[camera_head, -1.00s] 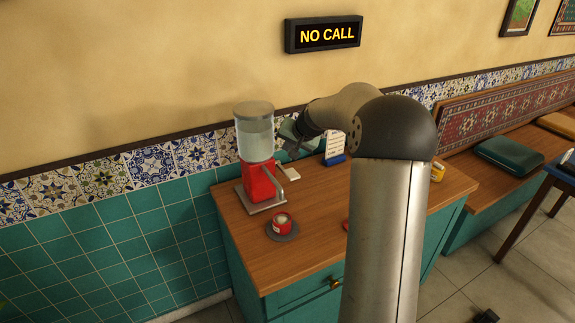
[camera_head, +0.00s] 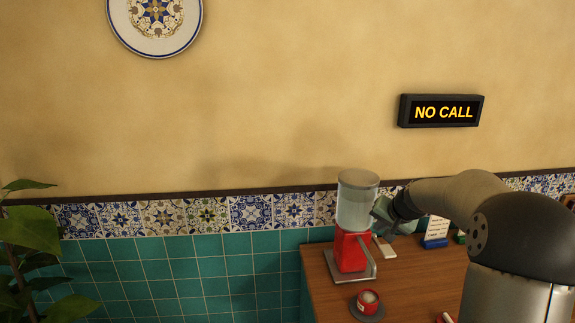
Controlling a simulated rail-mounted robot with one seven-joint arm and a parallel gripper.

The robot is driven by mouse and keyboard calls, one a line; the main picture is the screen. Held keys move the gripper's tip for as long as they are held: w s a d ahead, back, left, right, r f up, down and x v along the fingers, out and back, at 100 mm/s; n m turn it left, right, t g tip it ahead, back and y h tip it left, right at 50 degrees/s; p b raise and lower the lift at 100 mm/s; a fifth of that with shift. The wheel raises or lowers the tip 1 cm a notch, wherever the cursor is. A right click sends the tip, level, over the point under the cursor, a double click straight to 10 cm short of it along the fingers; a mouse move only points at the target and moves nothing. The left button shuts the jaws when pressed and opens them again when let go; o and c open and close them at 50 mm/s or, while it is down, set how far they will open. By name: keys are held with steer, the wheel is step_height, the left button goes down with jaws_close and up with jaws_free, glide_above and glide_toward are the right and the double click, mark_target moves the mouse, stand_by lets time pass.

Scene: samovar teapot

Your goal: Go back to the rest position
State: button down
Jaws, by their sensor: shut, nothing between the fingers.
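My gripper (camera_head: 383,212) is at the end of my arm, which reaches in from the right over the wooden counter. It is beside the red dispenser (camera_head: 351,252) with its clear upper container, at its right side. I cannot tell whether they touch. The fingers are small and partly overlap the dispenser in this view. Nothing shows held in them.
A plant (camera_head: 28,240) is at far left. A lit "NO CALL" sign (camera_head: 441,111) hangs above.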

steer(key=s+a+n+g, duration=0.2)
steer(key=s+a+n, duration=0.1)
steer(key=s+a, duration=0.7)
steer(key=s+a+f+n+g, duration=0.1)
steer(key=s+a, duration=0.1)
steer(key=s, duration=0.7)
steer(key=s+a+f+n+g, duration=0.1)
steer(key=s+a+f+g, duration=0.1)
steer(key=s, duration=0.8)
steer(key=s+a+f+n+g+h, duration=0.1)
steer(key=s+a+g, duration=0.1)
steer(key=s, duration=0.8)
steer(key=shift+s+a+f+n, duration=0.2)
steer(key=shift+a+f+n, duration=0.2)
steer(key=shift+a, duration=0.2)
